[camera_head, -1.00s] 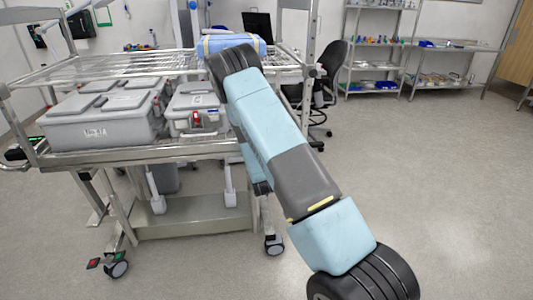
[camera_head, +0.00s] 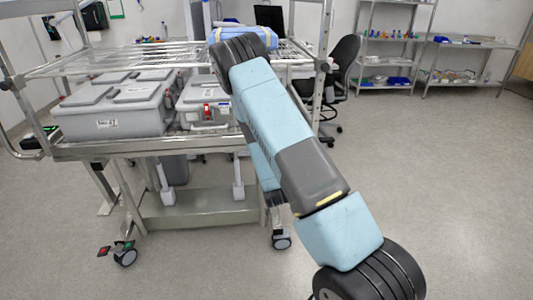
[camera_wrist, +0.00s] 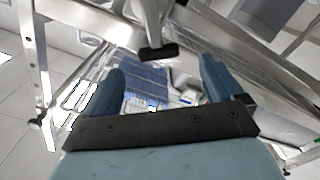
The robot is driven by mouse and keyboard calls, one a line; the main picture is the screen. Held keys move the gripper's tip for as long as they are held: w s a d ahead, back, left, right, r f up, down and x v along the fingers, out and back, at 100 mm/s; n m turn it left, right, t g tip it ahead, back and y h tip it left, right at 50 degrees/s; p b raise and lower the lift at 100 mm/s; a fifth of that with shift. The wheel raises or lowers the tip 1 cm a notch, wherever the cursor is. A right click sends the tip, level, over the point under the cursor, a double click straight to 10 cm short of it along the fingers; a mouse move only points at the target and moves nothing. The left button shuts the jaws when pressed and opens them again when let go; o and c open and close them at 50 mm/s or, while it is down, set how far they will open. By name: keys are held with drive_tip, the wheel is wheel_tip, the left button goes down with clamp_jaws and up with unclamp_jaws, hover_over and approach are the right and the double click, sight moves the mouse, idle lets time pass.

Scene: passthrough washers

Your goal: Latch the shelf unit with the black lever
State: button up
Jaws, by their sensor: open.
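The shelf unit (camera_head: 100,150) is a metal wheeled trolley at the left of the head view, with a wire top shelf and grey containers below it. My gripper (camera_wrist: 161,82) is open in the wrist view, its two blue fingers apart with nothing between them. A black bar-shaped end piece (camera_wrist: 158,52) on a grey post lies just beyond and between the fingertips. It may be the black lever; I cannot tell whether it touches a finger.
Grey lidded containers (camera_head: 117,112) stand on the trolley's middle shelf. A red-and-green pedal (camera_head: 104,251) sits by the left caster. A black chair (camera_head: 344,68) stands behind. Floor at the right is clear.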

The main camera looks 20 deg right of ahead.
drive_tip(key=shift+s+a, duration=0.2)
drive_tip(key=shift+s, duration=0.7)
drive_tip(key=shift+s+a, duration=0.15)
drive_tip(key=shift+s, duration=0.75)
drive_tip(key=shift+s+a, duration=0.2)
drive_tip(key=shift+s, duration=0.7)
